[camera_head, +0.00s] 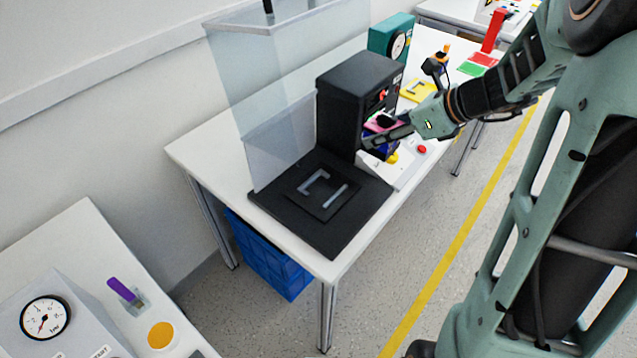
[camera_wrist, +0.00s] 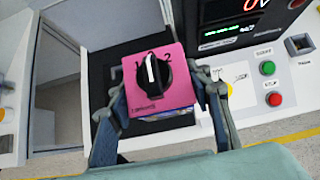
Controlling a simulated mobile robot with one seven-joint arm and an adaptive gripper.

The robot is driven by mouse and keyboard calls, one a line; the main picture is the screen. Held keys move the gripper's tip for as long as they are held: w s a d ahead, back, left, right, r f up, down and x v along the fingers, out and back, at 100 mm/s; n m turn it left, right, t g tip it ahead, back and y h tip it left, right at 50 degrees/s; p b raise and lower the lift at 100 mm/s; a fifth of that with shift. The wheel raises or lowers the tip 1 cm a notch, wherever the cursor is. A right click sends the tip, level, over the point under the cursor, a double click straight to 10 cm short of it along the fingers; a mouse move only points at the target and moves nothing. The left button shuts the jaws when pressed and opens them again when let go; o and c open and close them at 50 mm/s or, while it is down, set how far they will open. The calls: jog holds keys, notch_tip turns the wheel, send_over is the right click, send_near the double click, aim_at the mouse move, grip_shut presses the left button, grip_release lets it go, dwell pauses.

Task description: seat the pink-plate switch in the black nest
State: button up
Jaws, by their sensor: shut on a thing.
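The pink-plate switch (camera_wrist: 155,75) has a black round knob with a white pointer and printed numbers. My gripper (camera_wrist: 163,105) is shut on it, one finger at each side edge, in the wrist view. In the head view the pink plate (camera_head: 376,125) shows partly at the fingertips of my gripper (camera_head: 385,135), in front of the black box. The black nest (camera_head: 322,190) is a raised square with light grey bracket strips, on a black base plate, to the left and nearer. It holds no switch. In the wrist view the held switch covers part of a black surface (camera_wrist: 108,62).
The black box (camera_head: 345,95) with a display stands behind the base plate. A clear screen (camera_head: 275,110) stands along the left. A white panel (camera_head: 395,165) with buttons lies to the right. A yellow nest (camera_head: 417,90) sits farther back. A blue crate (camera_head: 270,255) is under the table.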

jog(key=a+f+b, duration=0.1)
jog(key=a+f, duration=0.2)
jog(key=a, duration=0.1)
jog(key=s+a+f, duration=0.1)
jog(key=a+f, duration=0.2)
jog(key=a, duration=0.1)
jog(key=a+f+b, duration=0.1)
jog(key=a+f, duration=0.2)
jog(key=a, duration=0.1)
jog(key=shift+s+a+b, duration=0.15)
jog(key=shift+s+b, duration=0.1)
jog(key=shift+b, duration=0.1)
jog(key=shift+a+f+b, duration=0.15)
jog(key=shift+f+b, duration=0.2)
jog(key=shift+f, duration=0.5)
jog(key=shift+a+f+b, duration=0.15)
jog(key=shift+f+b, duration=0.15)
jog(key=shift+f, duration=0.55)
jog(key=shift+f, duration=0.15)
jog(key=o, duration=1.3)
